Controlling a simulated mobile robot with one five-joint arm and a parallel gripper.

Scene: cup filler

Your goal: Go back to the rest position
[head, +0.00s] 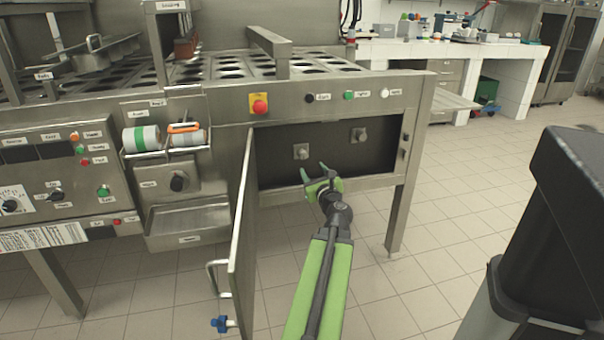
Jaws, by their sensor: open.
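My gripper (314,174) is open, with its two green fingertips apart and nothing between them. It is in front of the open compartment (330,140) under the machine's top, just below the left grey knob (301,151). I cannot tell whether a fingertip touches the knob or the compartment. A second grey knob (358,134) is to the upper right on the same dark back panel. My green arm reaches up to it from the bottom of the picture.
The compartment's metal door (240,230) stands open to the left of my arm, with a handle (213,277). A table leg (402,205) stands on the right. A red button (259,105) is above the compartment. Tiled floor (430,240) to the right is clear.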

